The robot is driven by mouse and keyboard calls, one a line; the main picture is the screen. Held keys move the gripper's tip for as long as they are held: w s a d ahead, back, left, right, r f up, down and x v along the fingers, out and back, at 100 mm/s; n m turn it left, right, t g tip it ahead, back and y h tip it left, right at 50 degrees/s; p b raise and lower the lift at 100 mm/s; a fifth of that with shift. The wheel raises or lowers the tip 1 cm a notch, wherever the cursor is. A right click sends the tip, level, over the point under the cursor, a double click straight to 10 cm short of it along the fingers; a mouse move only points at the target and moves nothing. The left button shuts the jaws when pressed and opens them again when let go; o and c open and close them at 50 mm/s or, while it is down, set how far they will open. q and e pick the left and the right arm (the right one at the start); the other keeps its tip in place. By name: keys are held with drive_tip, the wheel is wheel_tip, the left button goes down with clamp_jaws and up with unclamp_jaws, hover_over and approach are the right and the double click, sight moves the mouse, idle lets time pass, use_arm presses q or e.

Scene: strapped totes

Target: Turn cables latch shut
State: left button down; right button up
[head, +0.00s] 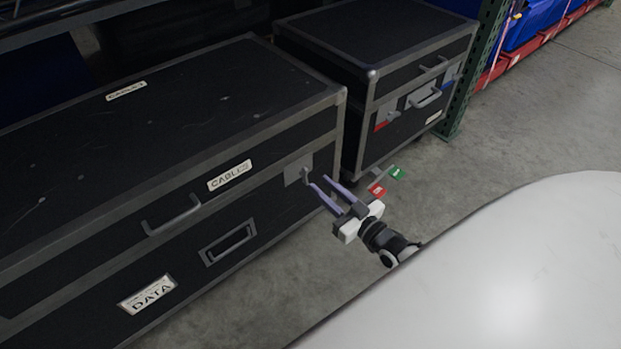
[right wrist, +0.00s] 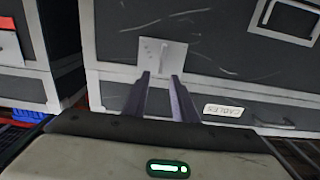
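The cables case (head: 229,176) is a long black case with grey metal edges and a CABLES label, at the left of the head view. Its latch (head: 303,170) is a grey plate with a small raised handle near the front right corner. In the right wrist view the latch (right wrist: 163,58) is upright in the picture, just beyond the fingertips. My right gripper (head: 319,183) is open, its two purple fingers pointing at the latch with a gap between them; it also shows in the right wrist view (right wrist: 160,76). Contact cannot be told. My left gripper is out of view.
A second black case (head: 400,100) with red and blue marks stands to the right. A red tag (head: 377,190) and a green tag (head: 398,173) show near my gripper. A green rack post (head: 473,75) stands behind. The concrete floor (head: 545,120) is clear at right.

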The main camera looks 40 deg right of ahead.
sight(308, 175)
drive_tip(key=w, duration=0.2)
drive_tip(key=w+b, duration=0.1)
drive_tip(key=w, duration=0.2)
drive_tip(key=shift+w+a+b, duration=0.3)
drive_tip(key=shift+w, duration=0.05)
clamp_jaws()
